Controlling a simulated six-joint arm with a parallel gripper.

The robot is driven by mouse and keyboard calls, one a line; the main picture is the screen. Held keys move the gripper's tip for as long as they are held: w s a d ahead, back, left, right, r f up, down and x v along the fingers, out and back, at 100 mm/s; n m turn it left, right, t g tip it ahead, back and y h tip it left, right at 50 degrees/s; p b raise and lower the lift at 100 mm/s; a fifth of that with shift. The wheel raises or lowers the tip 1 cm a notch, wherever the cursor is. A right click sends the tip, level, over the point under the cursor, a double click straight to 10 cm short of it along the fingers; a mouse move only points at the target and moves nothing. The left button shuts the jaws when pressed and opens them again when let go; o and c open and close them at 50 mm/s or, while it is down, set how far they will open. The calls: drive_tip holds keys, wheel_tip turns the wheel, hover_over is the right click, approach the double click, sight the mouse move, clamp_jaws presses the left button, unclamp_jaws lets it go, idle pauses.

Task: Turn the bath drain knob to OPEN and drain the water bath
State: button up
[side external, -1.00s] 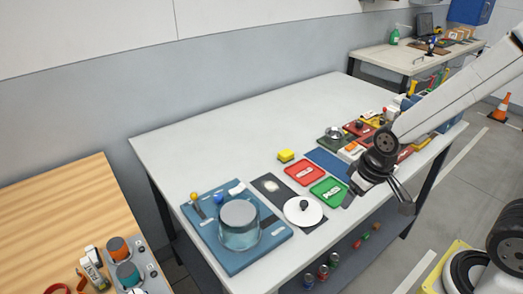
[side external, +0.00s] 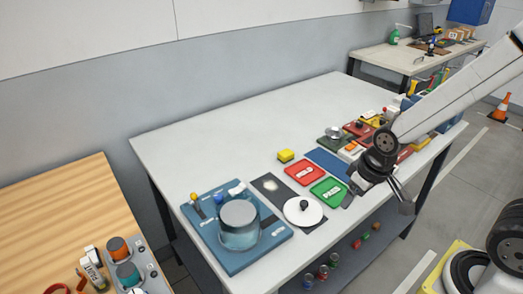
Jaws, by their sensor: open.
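The water bath is a clear round tank (side external: 239,233) with bluish water in it, standing on a blue base plate (side external: 268,250) at the table's near left. A small blue knob (side external: 218,199) and a yellow-topped lever (side external: 195,199) stand on the plate behind the tank. A white fitting (side external: 237,188) is at the plate's back corner. I cannot tell which control is the drain knob or read its labels. My gripper (side external: 408,207) is open and empty, at the table's front edge, well right of the bath and apart from it.
A white disc lid with a black knob (side external: 303,210) lies on a dark mat right of the bath. The table's back half is clear.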

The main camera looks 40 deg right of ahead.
drive_tip(key=shift+o, duration=0.3)
drive_tip(key=shift+w, duration=0.1)
drive_tip(key=n+y, duration=0.4)
drive_tip(key=n, duration=0.9)
approach(219, 196)
drive_tip(key=shift+w+a+f+n+g, duration=0.3)
drive_tip(key=shift+w+f+g, duration=0.1)
drive_tip(key=shift+w+f, duration=0.25)
drive_tip(key=shift+f, duration=0.15)
drive_tip(key=shift+x, duration=3.75)
